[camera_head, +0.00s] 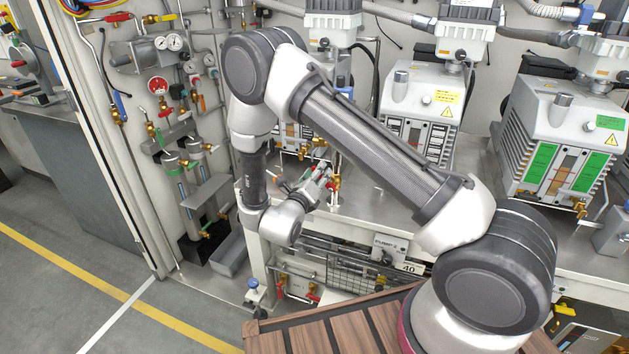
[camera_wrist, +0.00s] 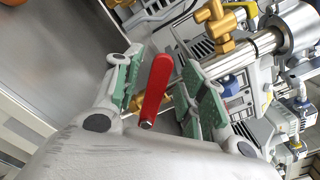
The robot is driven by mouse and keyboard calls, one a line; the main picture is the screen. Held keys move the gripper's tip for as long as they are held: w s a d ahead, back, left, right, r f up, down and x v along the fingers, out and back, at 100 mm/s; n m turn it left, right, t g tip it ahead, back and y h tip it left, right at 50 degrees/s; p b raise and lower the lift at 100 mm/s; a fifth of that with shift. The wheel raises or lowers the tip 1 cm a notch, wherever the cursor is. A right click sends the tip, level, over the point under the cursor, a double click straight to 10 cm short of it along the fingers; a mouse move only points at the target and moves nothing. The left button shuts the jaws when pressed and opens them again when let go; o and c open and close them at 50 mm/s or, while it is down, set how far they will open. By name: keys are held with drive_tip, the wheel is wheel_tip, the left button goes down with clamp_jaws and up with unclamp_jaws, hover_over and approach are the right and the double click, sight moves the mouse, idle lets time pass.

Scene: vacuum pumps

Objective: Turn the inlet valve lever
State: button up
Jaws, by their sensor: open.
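A red valve lever (camera_wrist: 155,90) shows in the wrist view, lying between the two green-padded fingers of my gripper (camera_wrist: 163,82). The fingers stand open on either side of it, with a visible gap to each. Brass (camera_wrist: 137,103) shows beside and behind the lever, but the valve body is mostly hidden. In the head view my gripper (camera_head: 322,178) is at the brass fittings (camera_head: 335,183) on the front of the bench, left of the middle pump. The lever is too small to make out surely there.
Pumps (camera_head: 420,98) stand along the bench. A panel of valves and gauges (camera_head: 165,45) is at left. The floor (camera_head: 60,290) at left is clear.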

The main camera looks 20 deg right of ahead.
drive_tip(key=shift+v, duration=0.85)
drive_tip(key=shift+v, duration=3)
